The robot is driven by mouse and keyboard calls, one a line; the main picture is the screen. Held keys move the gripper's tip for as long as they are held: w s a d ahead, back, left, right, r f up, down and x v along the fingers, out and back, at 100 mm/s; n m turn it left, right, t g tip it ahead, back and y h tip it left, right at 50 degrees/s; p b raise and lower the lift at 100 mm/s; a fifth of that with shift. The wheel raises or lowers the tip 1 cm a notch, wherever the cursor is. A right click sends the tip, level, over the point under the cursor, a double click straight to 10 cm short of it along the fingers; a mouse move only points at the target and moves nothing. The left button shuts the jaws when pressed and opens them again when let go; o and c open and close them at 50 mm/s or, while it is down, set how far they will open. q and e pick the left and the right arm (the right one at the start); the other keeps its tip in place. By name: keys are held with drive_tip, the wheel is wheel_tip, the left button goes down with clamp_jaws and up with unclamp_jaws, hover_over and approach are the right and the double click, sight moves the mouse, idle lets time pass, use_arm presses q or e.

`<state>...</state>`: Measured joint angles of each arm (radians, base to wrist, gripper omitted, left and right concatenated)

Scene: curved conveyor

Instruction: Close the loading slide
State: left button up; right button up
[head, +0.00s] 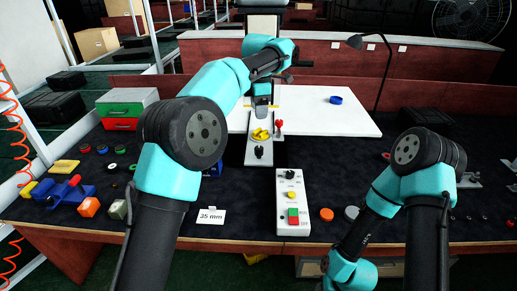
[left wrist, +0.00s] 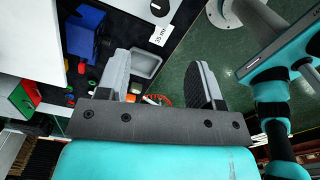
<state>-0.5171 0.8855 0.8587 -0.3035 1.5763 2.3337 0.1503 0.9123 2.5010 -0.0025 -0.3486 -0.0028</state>
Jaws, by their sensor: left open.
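A narrow grey-white track (head: 259,153) stands at the middle of the table; it seems to be the loading slide. It carries a yellow piece (head: 260,135), a red-knobbed lever (head: 279,127) and a black knob (head: 259,152). I cannot tell how far the slide is open. My left gripper (head: 262,98) is above the far end of the track, small and partly hidden by its wrist. In the left wrist view its two grey fingers (left wrist: 160,80) are wide apart with nothing between them. My right gripper is not in view.
A control box (head: 293,203) with green and red buttons stands in front of the track. A "35 mm" card (head: 210,216) lies left of it. A blue vise-like block (head: 62,193) is at left. A white panel (head: 335,113) lies behind. My right forearm hangs at the right.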

sight(259, 147)
use_arm(q)
wheel_tip(259, 147, down, 16)
drive_tip(key=shift+f, duration=0.1)
idle(0.5)
clamp_jaws()
idle(0.5)
